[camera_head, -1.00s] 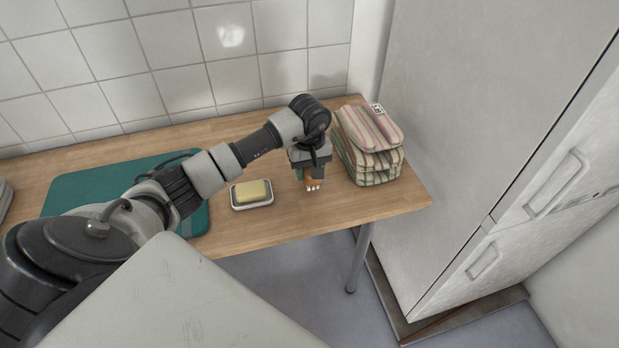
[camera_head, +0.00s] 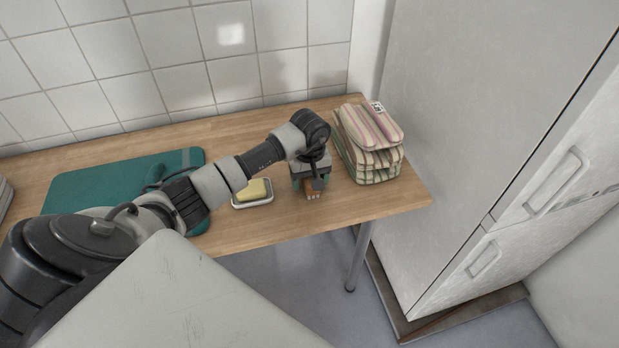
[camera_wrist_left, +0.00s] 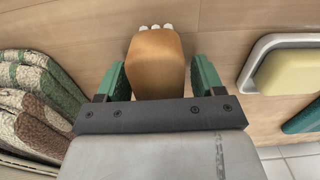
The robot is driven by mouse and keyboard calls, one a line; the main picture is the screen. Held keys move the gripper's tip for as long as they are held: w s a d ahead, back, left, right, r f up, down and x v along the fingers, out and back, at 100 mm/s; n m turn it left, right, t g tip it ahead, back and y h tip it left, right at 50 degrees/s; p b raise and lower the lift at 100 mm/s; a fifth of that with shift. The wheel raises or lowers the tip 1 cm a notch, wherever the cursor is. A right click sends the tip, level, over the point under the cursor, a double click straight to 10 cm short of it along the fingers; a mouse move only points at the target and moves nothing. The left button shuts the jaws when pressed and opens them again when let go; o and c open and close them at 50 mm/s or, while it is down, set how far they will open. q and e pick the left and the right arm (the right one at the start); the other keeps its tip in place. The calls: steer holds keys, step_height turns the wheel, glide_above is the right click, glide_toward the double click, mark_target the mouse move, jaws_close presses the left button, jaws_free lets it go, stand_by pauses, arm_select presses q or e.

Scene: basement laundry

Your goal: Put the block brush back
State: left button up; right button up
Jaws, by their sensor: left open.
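The block brush (camera_head: 312,193) has a brown wooden body with white bristle tufts. It is on the wooden table, mostly hidden under my left gripper in the head view. In the left wrist view the brush (camera_wrist_left: 156,62) lies between the two green fingers, with a small gap on each side. My left gripper (camera_wrist_left: 158,82) is open around it and points down at the table; it also shows in the head view (camera_head: 311,185). My right gripper is in neither view.
A soap dish (camera_head: 252,203) with yellow soap (camera_head: 254,190) stands just left of the brush. A stack of striped cloths (camera_head: 369,147) stands close on the right. A teal mat (camera_head: 95,190) covers the table's left part. A tall white cabinet (camera_head: 460,110) stands right of the table.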

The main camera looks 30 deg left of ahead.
arm_select(q)
steer(key=shift+r, duration=0.15)
step_height(320, 180, up, 12)
steer(key=shift+b, duration=0.3)
stand_by(0.5)
